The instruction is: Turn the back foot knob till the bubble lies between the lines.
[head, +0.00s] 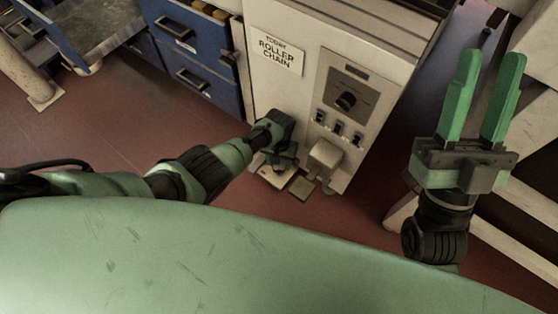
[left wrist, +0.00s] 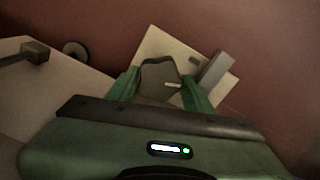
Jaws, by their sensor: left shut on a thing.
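My left gripper (left wrist: 162,88) is shut on a dark grey knob (left wrist: 158,74), with one green finger on each side of it. A short pale mark shows on the knob. The knob stands over a cream plate (left wrist: 151,42) near the floor. In the head view my left gripper (head: 284,160) reaches down at the foot of the cabinet, and the arm hides the knob there. A small dark slot shows on the plate in the left wrist view, but I cannot make out a bubble or lines. My right gripper (head: 492,58) is open and empty, raised at the right.
The white cabinet (head: 275,90) carries a sign, a dial and several switches. A grey box (head: 325,155) juts out low on its front, right of my left gripper. A grey block (left wrist: 215,68) sits by the plate. Blue drawers (head: 190,55) stand left; red floor is clear.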

